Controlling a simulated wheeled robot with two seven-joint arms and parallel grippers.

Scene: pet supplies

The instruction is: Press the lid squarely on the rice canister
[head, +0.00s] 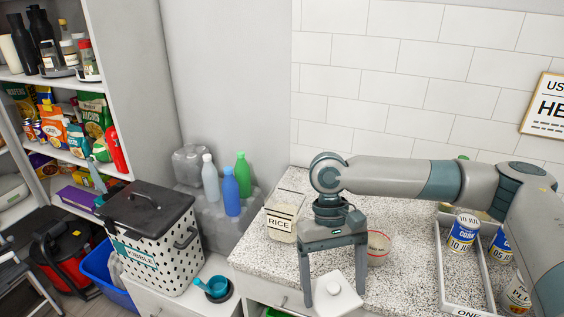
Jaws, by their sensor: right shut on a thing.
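The rice canister (282,222) is a clear, squarish container with a RICE label. It stands upright on the speckled counter, left of my right gripper, and no lid shows on it. My right gripper (334,290) points down near the counter's front edge. It is shut on the white square lid (338,303), which has a small raised knob and sits between the fingers. The lid is apart from the canister, nearer the front. I cannot tell whether the lid touches the counter. My left gripper is not in view.
A tray (443,275) with cans is at the right. A kibble bin (150,240), a teal scoop in a dark bowl (217,288) and several bottles (231,192) are left of the counter (255,258).

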